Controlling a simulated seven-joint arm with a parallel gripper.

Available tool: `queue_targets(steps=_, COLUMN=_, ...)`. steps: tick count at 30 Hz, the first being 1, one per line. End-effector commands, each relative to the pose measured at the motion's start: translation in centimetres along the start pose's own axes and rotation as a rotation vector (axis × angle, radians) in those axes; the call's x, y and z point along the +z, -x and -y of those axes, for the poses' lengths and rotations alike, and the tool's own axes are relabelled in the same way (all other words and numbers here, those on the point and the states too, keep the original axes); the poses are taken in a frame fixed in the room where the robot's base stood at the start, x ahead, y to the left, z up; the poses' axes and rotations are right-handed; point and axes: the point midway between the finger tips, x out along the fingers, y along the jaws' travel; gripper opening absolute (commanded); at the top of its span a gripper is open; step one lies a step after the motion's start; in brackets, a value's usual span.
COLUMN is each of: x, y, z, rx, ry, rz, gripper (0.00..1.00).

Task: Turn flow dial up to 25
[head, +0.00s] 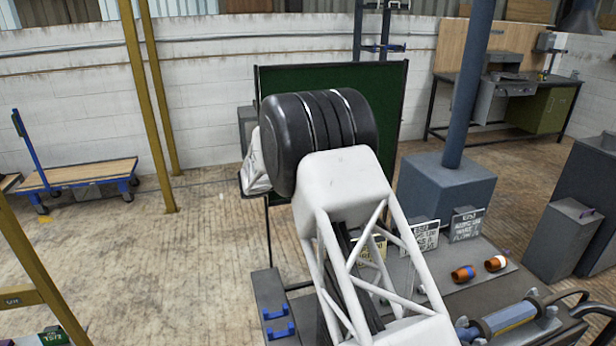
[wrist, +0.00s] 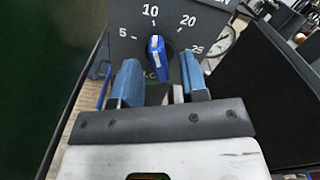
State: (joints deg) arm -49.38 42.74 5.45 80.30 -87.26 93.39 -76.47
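The flow dial shows in the wrist view as a dark panel (wrist: 190,14) with white marks 5, 10, 20 and 25. Its blue knob (wrist: 157,58) has a white stripe, and the upper end of the stripe points close to the 10 mark. My gripper (wrist: 161,80) is open, with one blue finger to the lower left of the knob and one to the lower right. Gaps show between the knob and both fingers. I cannot tell how deep the knob sits between them. In the head view my arm hides the dial and the fingers.
A dark green board (head: 393,100) stands behind my arm. A bench (head: 480,290) at the lower right bears orange fittings (head: 463,273), small signs (head: 467,224) and a cylinder (head: 510,317). A blue-grey pillar base (head: 445,190) stands behind it. The floor on the left is mostly clear.

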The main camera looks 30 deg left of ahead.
Motion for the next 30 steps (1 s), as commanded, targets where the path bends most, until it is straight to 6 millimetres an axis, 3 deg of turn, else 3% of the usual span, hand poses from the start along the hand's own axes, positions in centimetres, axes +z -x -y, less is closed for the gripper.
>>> queue_targets(steps=6, x=0.00, y=-1.23, z=0.01, rx=-0.001, ry=0.000, rz=0.000, gripper=0.40)
queue_targets(steps=15, x=0.02, y=-1.31, z=0.02, rx=-0.001, ry=0.000, rz=0.001, gripper=0.40)
queue_targets(steps=23, x=0.04, y=-1.29, z=0.02, rx=0.000, ry=-0.001, rz=0.000, gripper=0.00)
queue_targets(steps=30, x=0.05, y=-1.28, z=0.03, rx=0.000, ry=-0.006, rz=0.000, gripper=0.00)
